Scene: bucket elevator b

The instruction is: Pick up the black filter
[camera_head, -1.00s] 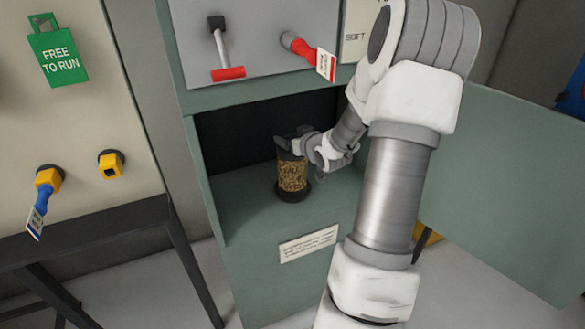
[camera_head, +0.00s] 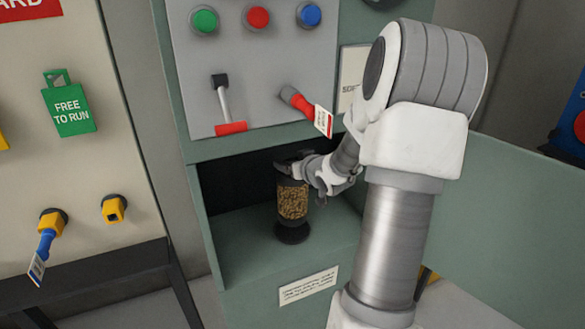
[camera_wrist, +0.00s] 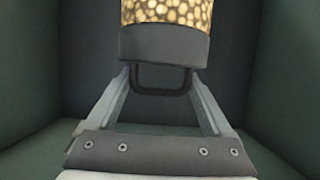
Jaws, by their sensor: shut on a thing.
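The black filter (camera_head: 293,202) is an upright cylinder with a clear middle full of tan granules and a dark cap at its top. It is in the dark recess of the green cabinet. My gripper (camera_head: 291,164) is at its top end, shut on it. In the wrist view, the dark cap (camera_wrist: 165,45) and its black loop handle show beyond my fingers (camera_wrist: 165,82), with the handle between them. A round black base (camera_head: 292,234) stands on the recess floor directly under the filter. The filter's body sits above it with a small gap.
The recess floor (camera_head: 250,255) is bare around the base. The open green door (camera_head: 490,200) stands to the right. Above the recess is a grey panel with buttons, a red-handled lever (camera_head: 226,105) and a tagged red switch (camera_head: 300,103).

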